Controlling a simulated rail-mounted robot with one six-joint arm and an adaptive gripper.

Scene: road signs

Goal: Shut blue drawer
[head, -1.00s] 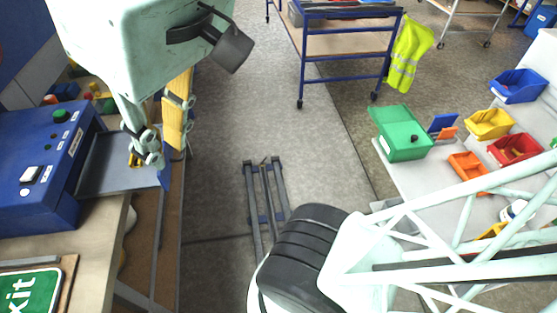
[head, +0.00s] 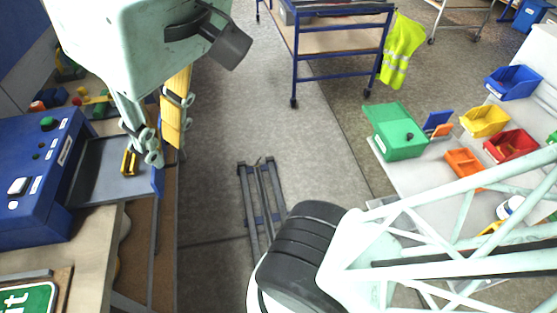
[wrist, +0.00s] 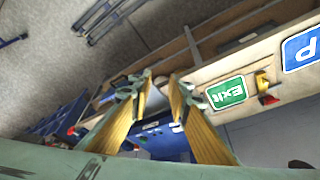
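The blue box (head: 40,165) stands on the bench at the left in the head view. Its drawer (head: 105,172) is pulled out to the right, with a grey inside and a blue front (head: 157,183). The blue box (wrist: 160,138) shows partly behind the fingers there.
A green exit sign (head: 28,300) lies on the bench in front of the box. Small coloured parts (head: 85,98) lie behind it. A blue trolley (head: 340,50) stands at the back. Coloured bins (head: 485,122) and a green box (head: 395,130) are on the right table.

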